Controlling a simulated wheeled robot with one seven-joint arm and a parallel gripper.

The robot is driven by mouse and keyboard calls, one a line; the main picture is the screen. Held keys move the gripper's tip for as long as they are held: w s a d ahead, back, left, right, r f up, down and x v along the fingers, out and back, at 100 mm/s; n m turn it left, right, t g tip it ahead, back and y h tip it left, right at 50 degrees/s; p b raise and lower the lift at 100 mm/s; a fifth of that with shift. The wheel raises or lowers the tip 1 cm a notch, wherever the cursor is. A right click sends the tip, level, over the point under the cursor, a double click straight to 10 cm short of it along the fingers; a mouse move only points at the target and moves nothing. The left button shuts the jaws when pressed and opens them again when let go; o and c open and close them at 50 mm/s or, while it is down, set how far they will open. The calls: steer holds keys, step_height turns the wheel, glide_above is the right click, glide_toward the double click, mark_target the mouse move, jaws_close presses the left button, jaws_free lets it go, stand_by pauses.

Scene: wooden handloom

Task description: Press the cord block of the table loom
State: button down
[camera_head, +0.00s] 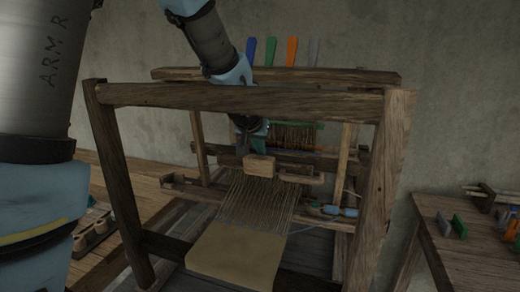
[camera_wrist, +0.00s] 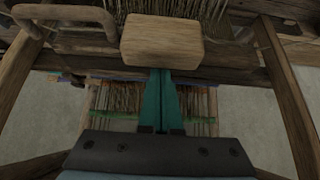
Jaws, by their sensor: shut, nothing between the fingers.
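The wooden table loom (camera_head: 240,97) stands in front of me, with warp threads and a strip of beige cloth (camera_head: 235,255) in its middle. A pale wooden block (camera_head: 260,165), apparently the cord block, sits over the warp at the beater bar. The block also shows in the wrist view (camera_wrist: 162,40), at the top centre. My gripper (camera_head: 256,151) reaches in behind the loom's top front beam, just behind the block. In the wrist view its green fingers (camera_wrist: 161,74) are together and empty, their tips at the block's lower edge. I cannot tell whether they touch it.
The loom's front beam and posts (camera_head: 378,190) surround my arm closely. Blue, green, orange and grey levers (camera_head: 291,51) stand along the top. A blue shuttle (camera_head: 340,211) lies at the right of the warp. A side table (camera_head: 470,245) with small items stands right.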

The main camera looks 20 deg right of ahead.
mark_target(260, 158)
steer(key=shift+n+g+y, duration=0.3)
steer(key=shift+g+y, duration=0.3)
steer(key=shift+y, duration=0.3)
steer(key=r, duration=0.1)
steer(key=a+r, duration=0.1)
steer(key=r, duration=0.1)
steer(key=a+r, duration=0.1)
steer(key=r, duration=0.1)
steer(key=shift+s+r+b, duration=0.1)
steer(key=shift+s+b, duration=0.25)
steer(key=shift+b, duration=0.05)
steer(key=s+a+r+g+y, duration=0.1)
steer(key=s+r+g, duration=0.1)
steer(key=s+r, duration=0.2)
steer(key=shift+a+r+b, duration=0.3)
steer(key=shift+a+r, duration=0.05)
steer(key=shift+r, duration=0.2)
steer(key=shift+f, duration=0.1)
steer(key=p+x, duration=0.2)
steer(key=x, duration=0.7)
steer(key=shift+d+f, duration=0.1)
steer(key=shift+f, duration=0.3)
